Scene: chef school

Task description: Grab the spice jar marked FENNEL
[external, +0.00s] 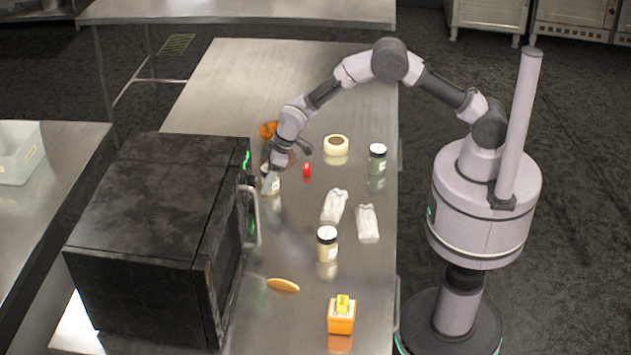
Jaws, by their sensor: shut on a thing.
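My gripper (269,182) reaches down to the steel table just right of the black oven. It is shut on a small jar (271,173) with a pale lid, partly hidden by the fingers. The jar's label is too small to read. Two more jars stand upright on the table: one with green contents and a white lid (377,158) at the right edge, and one with pale yellowish contents and a white lid (327,243) nearer the front. Their labels cannot be read either, so I cannot tell which is marked FENNEL.
The black oven (150,215) with its handle stands close left of my gripper. Around the table (290,62) lie an orange item (267,130), a tape-like roll (336,144), a red piece (307,170), white packets (334,206), a yellow oval (283,285) and an orange box (341,317). The table's far end is clear.

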